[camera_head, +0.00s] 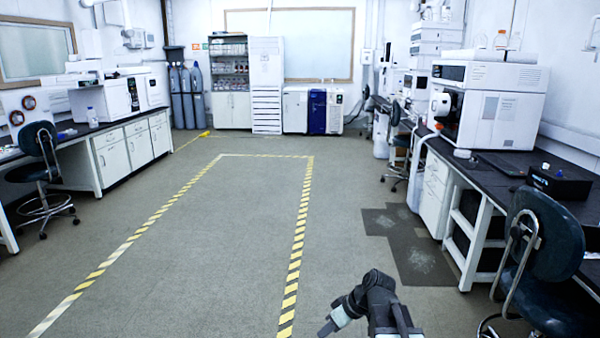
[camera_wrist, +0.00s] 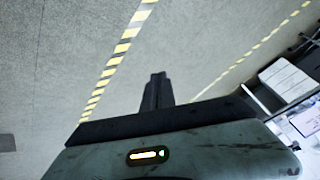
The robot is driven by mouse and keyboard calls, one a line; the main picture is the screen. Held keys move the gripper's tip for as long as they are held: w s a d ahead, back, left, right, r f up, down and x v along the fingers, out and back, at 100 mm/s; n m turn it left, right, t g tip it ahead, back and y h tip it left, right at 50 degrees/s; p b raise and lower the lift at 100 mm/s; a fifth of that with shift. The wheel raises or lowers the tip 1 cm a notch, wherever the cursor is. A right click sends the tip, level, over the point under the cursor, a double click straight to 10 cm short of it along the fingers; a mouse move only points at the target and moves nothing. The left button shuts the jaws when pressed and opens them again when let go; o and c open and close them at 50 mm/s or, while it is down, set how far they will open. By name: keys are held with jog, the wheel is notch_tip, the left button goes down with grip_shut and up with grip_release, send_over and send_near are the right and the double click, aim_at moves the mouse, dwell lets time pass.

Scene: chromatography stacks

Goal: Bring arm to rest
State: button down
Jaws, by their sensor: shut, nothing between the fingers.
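My arm shows at the bottom of the head view, folded low over the open floor. My gripper (camera_head: 327,330) is at its left end and points down and left. In the wrist view my gripper (camera_wrist: 158,76) shows as two dark fingers pressed together, with nothing between them. The gripper touches nothing that I can see.
Yellow and black tape (camera_head: 297,245) outlines a clear floor lane. A dark swivel chair (camera_head: 548,240) and a black-topped bench (camera_head: 500,170) stand at the right. Another chair (camera_head: 38,165) and white cabinets (camera_head: 113,157) stand at the left.

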jog(key=s+d+f+m+g+h, duration=0.2)
jog(key=s+d+f+m+h, duration=0.2)
jog(key=s+d+m+h, duration=0.35)
notch_tip(320, 180, up, 24)
jog(key=d+m+y+p, duration=0.1)
jog(key=p, duration=2.2)
jog(key=shift+s+d+p, duration=0.4)
jog(key=shift+y, duration=0.25)
